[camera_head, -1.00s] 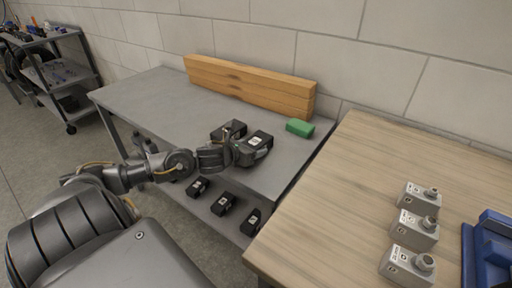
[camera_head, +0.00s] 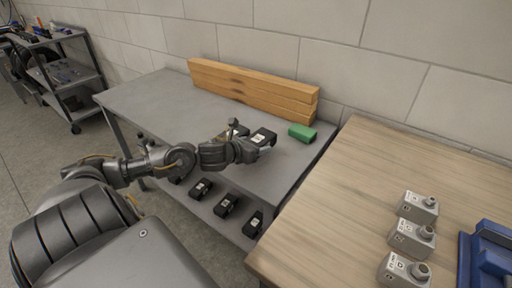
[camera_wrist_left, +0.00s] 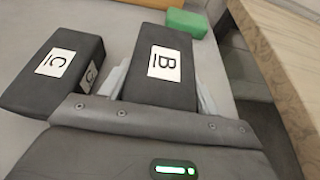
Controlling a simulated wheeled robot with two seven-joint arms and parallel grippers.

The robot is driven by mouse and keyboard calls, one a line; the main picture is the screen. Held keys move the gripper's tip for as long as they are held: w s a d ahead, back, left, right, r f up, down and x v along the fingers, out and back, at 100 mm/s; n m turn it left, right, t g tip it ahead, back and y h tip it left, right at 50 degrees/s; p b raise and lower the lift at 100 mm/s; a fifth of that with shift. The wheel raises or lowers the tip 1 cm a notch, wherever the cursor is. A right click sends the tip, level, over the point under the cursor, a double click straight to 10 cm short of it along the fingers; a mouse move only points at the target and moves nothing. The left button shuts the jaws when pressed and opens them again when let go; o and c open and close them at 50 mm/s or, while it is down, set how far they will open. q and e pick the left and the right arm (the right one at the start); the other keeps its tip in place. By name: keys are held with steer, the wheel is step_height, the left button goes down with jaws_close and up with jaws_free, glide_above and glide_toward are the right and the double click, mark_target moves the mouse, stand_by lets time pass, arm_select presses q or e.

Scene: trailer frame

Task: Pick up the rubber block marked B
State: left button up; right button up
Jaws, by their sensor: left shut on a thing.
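The black rubber block marked B (camera_head: 264,136) is at the right end of the grey bench in the head view. In the left wrist view, block B (camera_wrist_left: 160,64) lies between the two pale fingers, its white label facing the camera. My left gripper (camera_head: 255,144) is shut on it; it also shows in the left wrist view (camera_wrist_left: 160,85). Whether the block is clear of the bench is hard to tell. A similar block marked C (camera_wrist_left: 57,72) sits just left of it in the wrist view; my gripper mostly hides it in the head view. My right gripper is not in view.
A green block (camera_head: 302,132) and stacked wooden beams (camera_head: 253,88) are behind on the grey bench (camera_head: 160,98). Several black blocks (camera_head: 226,205) lie on the lower shelf. A wooden table (camera_head: 350,190) with grey metal parts (camera_head: 414,237) stands to the right.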

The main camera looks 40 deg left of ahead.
mark_target(257, 138)
arm_select(q)
steer(key=d+r, duration=0.1)
steer(key=r, duration=0.1)
steer(key=s+d+r+p, duration=0.1)
steer(key=r, duration=0.1)
steer(key=s+d+r+p, duration=0.1)
steer(key=shift+s+r, duration=0.25)
steer(key=shift+r, duration=0.15)
steer(key=s+d+r+p, duration=0.3)
steer(key=s+d+p, duration=0.2)
steer(key=d, duration=0.2)
steer(key=shift+s, duration=0.4)
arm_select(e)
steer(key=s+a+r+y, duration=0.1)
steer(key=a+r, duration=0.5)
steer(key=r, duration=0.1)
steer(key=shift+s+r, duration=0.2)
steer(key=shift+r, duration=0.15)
